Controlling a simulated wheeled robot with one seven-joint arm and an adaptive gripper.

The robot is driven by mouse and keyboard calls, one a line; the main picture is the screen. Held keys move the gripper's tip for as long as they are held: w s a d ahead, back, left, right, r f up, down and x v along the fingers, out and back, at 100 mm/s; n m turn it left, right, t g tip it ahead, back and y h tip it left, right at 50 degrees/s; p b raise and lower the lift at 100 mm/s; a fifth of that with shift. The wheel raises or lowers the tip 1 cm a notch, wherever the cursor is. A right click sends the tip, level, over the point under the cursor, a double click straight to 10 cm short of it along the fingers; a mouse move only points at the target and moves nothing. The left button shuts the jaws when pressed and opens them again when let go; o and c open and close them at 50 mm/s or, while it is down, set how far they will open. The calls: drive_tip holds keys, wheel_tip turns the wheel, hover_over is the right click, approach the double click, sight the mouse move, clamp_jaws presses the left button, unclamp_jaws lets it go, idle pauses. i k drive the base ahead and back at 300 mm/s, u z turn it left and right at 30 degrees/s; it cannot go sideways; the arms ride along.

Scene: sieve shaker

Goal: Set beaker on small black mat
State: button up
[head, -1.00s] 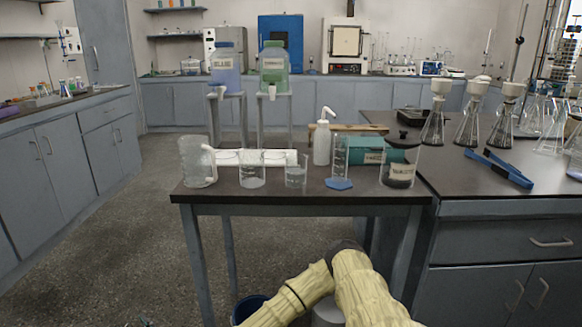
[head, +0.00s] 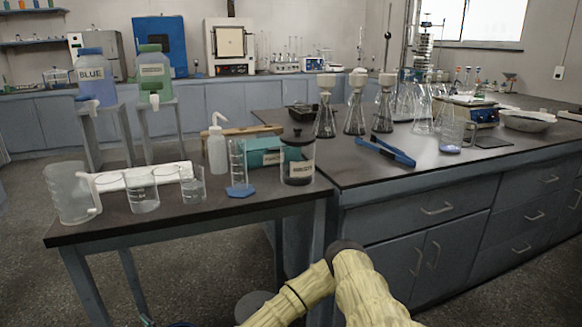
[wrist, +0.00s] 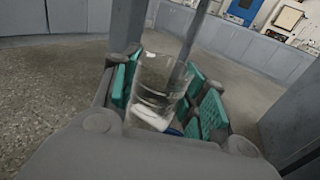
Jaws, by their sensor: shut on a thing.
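My gripper (wrist: 168,98) shows in the wrist view, its green-padded fingers shut around a clear glass beaker (wrist: 155,82). The beaker is tilted in this picture and has something whitish at its bottom. The gripper and held beaker do not show in the head view. A small black mat (head: 492,142) lies bare on the right-hand bench, near its front edge.
Beside the mat stand clear glassware (head: 458,133), a blue balance (head: 470,112) and a pale bowl (head: 532,120). The left table (head: 225,208) holds beakers, a jar and a wash bottle.

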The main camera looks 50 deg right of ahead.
sight(486, 141)
drive_tip(key=z, duration=2.8)
drive_tip(key=i, duration=1.15)
